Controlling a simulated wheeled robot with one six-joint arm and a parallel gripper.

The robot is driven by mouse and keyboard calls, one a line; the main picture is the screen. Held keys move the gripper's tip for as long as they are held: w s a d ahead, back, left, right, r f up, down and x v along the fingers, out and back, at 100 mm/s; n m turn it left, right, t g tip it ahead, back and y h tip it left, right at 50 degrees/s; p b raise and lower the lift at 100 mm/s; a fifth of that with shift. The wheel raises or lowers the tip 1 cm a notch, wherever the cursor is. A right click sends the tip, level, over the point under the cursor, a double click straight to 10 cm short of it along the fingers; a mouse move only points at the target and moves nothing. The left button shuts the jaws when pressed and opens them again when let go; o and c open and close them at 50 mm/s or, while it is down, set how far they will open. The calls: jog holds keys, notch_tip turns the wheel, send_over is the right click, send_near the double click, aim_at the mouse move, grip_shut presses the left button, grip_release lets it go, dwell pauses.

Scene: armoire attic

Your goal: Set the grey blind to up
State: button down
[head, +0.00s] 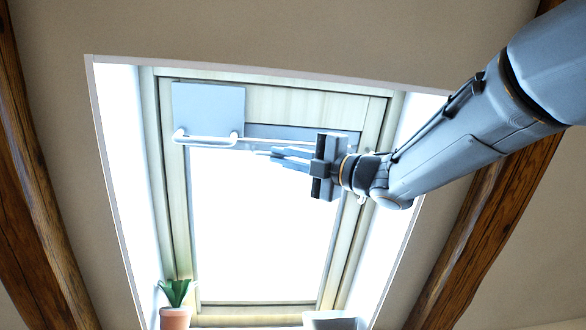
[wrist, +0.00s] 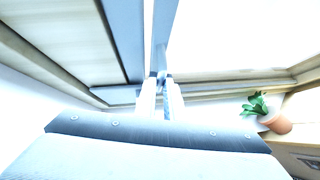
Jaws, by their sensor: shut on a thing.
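The grey blind is gathered near the top of the skylight, where its grey band (head: 285,131) crosses above the bright pane. A thin pale rail runs along its lower side, with a white handle-like bar (head: 205,139) at the left. My gripper (head: 268,155) reaches in from the right, its fingers close together and pointing left at the rail. In the wrist view, my gripper (wrist: 160,84) is shut on the rail of the grey blind (wrist: 162,40), which passes between the fingertips. The exact contact is small and partly washed out.
A flat grey-blue panel (head: 208,106) sits at the skylight's upper left. A potted plant (head: 175,303) stands at the lower left of the recess, and a pale container (head: 333,320) at the lower right. Wooden beams (head: 38,190) flank the opening. The pane below is clear.

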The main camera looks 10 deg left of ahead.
jog(key=shift+s+r, duration=0.15)
jog(key=shift+r, duration=0.1)
jog(key=c, duration=1.8)
grip_release()
jog(key=shift+s, duration=0.1)
jog(key=shift+c, duration=0.2)
jog(key=shift+d+f, duration=0.1)
jog(key=b+v, duration=0.3)
jog(key=v, duration=0.4)
jog(key=shift+d+f+b, duration=0.2)
jog(key=shift+d+b, duration=0.1)
jog(key=shift+b, duration=0.05)
jog(key=shift+s+a, duration=0.1)
